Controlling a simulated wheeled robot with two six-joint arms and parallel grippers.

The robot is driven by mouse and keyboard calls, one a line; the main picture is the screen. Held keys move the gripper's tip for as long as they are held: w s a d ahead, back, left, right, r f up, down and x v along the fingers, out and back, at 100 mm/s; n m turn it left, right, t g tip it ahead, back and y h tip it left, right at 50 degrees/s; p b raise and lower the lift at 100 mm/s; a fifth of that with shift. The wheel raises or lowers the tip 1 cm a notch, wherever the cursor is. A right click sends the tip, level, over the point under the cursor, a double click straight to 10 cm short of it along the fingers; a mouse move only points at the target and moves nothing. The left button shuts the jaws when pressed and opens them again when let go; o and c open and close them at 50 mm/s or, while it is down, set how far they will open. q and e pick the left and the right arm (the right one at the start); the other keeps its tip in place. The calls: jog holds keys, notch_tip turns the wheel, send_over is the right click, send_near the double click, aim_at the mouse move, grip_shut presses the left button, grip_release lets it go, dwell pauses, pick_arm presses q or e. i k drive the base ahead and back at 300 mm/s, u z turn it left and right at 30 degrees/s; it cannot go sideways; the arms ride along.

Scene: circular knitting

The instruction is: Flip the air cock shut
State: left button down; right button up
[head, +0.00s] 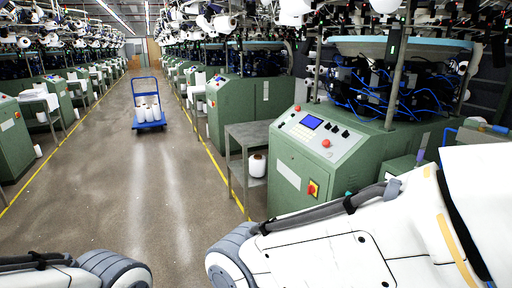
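A green knitting machine (300,178) stands at the right. Its sloped control panel (315,133) carries a blue screen (312,122), several buttons and red knobs. A red and yellow rotary switch (313,188) is on its front side. I cannot make out the air cock for sure; small yellow and blue fittings (490,127) show at the far right edge, too small to tell. My white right arm crosses the lower right and hides the machine's lower part. Part of my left arm shows at the bottom left. Neither gripper is in view.
A grey side table (247,135) with a white yarn cone (257,165) on its lower shelf stands left of the machine. A blue trolley (148,124) with white cones stands in the aisle. More machines line both sides. The aisle floor (130,200) is clear nearby.

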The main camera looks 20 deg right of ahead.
aim_at(498, 129)
jog(key=z, duration=0.75)
jog(key=i, duration=0.85)
jog(key=z, duration=1.6)
jog(key=i, duration=0.75)
jog(key=z, duration=0.4)
